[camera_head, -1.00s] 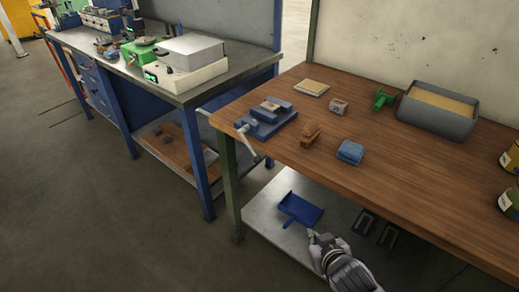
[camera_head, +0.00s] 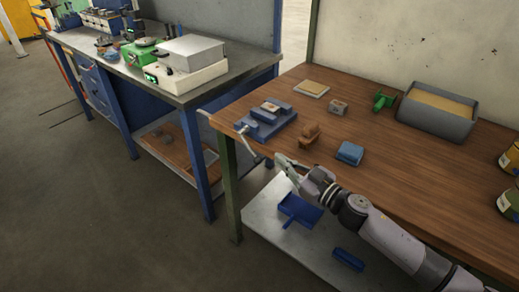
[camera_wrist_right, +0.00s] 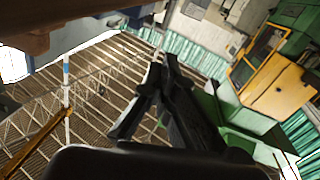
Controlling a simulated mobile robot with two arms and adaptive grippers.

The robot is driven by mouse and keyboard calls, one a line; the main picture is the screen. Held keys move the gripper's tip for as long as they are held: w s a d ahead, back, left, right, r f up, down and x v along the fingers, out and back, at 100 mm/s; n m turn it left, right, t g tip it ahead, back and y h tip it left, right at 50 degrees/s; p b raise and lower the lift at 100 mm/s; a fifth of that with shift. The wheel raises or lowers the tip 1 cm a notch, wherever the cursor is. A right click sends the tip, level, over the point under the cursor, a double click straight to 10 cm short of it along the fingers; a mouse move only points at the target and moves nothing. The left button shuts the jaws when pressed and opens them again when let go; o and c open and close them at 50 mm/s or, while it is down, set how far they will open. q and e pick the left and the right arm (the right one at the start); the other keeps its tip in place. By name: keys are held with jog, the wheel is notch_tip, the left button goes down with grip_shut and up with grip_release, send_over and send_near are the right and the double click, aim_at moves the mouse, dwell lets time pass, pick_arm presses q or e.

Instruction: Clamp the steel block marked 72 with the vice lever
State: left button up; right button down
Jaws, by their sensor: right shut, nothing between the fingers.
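The blue vice (camera_head: 283,124) sits at the front left corner of the wooden bench (camera_head: 400,180). A small pale-topped block (camera_head: 270,106) shows between its jaws; I cannot tell how tightly it is held. The vice lever (camera_head: 249,146) hangs slanting past the bench's front edge. A second small grey block (camera_head: 338,107) stands on the bench; no number is readable on either. My right gripper (camera_head: 282,162) is shut and empty, just off the front edge, right of the lever and apart from it. Its fingers also show in the right wrist view (camera_wrist_right: 160,70). My left gripper is not in view.
A brown object (camera_head: 310,134) and a blue block-like object (camera_head: 349,153) lie near the vice. A grey bin (camera_head: 437,116) stands at the back. A blue dustpan (camera_head: 298,210) lies on the lower shelf. A blue-legged bench (camera_head: 205,90) stands at the left.

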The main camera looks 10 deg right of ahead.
send_over(259, 161)
jog(key=v, duration=0.3)
jog(key=shift+w+a+f+b, duration=0.2)
jog(key=shift+w+a+f, duration=0.15)
jog(key=shift+w+f, duration=0.3)
jog(key=shift+w+a+f+b, duration=0.15)
jog(key=shift+w+a+f, duration=0.2)
jog(key=shift+w+f, duration=0.3)
